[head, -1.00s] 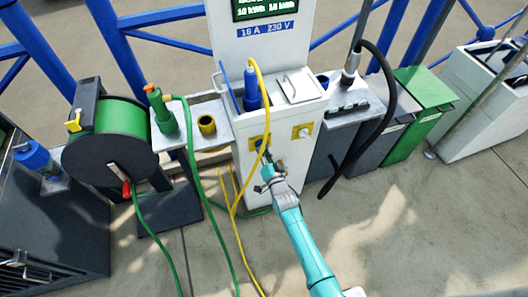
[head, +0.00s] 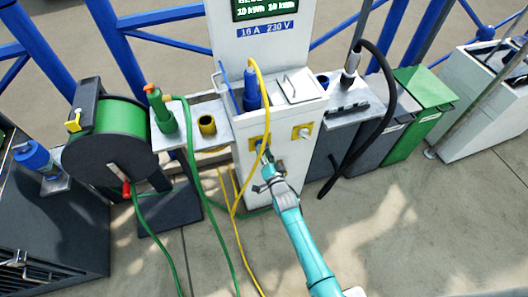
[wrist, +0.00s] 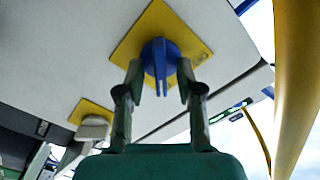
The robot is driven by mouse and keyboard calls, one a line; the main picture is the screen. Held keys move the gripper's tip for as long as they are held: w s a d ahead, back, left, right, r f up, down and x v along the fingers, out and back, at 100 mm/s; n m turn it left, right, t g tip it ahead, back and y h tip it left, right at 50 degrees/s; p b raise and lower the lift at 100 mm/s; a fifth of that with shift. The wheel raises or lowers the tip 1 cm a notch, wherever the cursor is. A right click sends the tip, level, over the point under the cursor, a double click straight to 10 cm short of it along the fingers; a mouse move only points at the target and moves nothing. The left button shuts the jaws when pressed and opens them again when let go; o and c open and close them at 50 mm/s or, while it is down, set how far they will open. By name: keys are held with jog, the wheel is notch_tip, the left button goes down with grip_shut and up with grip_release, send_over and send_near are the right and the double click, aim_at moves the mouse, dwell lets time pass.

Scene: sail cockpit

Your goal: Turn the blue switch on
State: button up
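The blue switch (wrist: 161,58) sits on a yellow plate (wrist: 143,28) on the white pedestal in the wrist view. Its narrow blue handle stands out toward me, between my two fingers. My gripper (wrist: 160,80) is open, one finger on each side of the handle, with a gap visible on both sides. In the head view my gripper (head: 266,162) is at the pedestal front, just below the left yellow plate (head: 256,143). There the blue switch is mostly hidden by the yellow cable and my gripper.
A second yellow plate with a white switch (head: 302,132) is to the right on the pedestal (head: 283,182). A yellow cable (head: 236,205) hangs past the left plate and shows close at right in the wrist view (wrist: 294,80). A green hose reel (head: 110,130) stands left.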

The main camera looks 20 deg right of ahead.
jog(key=s, duration=1.2)
dwell(0.6)
jog(key=s+r+n+g, duration=0.1)
jog(key=s+r+n, duration=0.1)
jog(key=s, duration=1)
jog(key=s+r+n+g, duration=0.1)
jog(key=s+r+n, duration=0.1)
jog(key=s, duration=1)
jog(key=s+r+n+g, duration=0.1)
jog(key=s+r+n, duration=0.4)
jog(key=s+r, duration=1)
jog(key=shift+s+r, duration=0.3)
jog(key=shift+s, duration=0.35)
